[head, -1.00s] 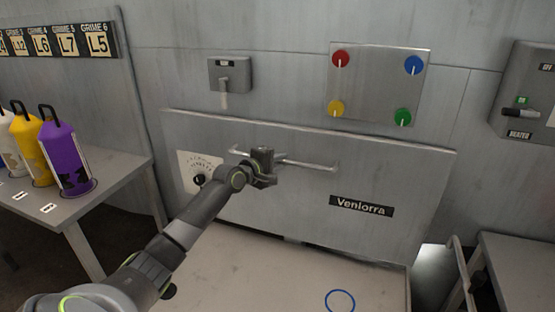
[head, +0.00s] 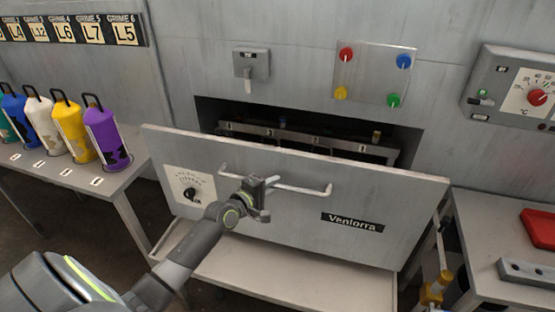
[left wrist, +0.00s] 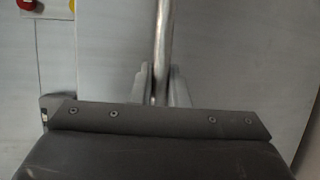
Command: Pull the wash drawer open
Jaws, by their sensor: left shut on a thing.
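The wash drawer (head: 290,225) is a wide grey metal front marked "Veniorra", standing out from the wall with a dark gap behind its top edge. Its bar handle (head: 302,188) runs across the upper front. My left gripper (head: 257,187) is shut on the handle, left of its middle. In the left wrist view the handle (left wrist: 163,45) runs down between the fingers of the left gripper (left wrist: 160,88). Inside the opening a numbered rack (head: 290,136) shows in part; the drawer's lower inside is hidden. My right gripper is not in view.
Several coloured bottles (head: 104,135) stand on a table (head: 130,180) at the left. A lever box (head: 250,65) and a panel of coloured knobs (head: 375,75) are on the wall above. A right-hand table (head: 490,225) holds a red tray (head: 540,228).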

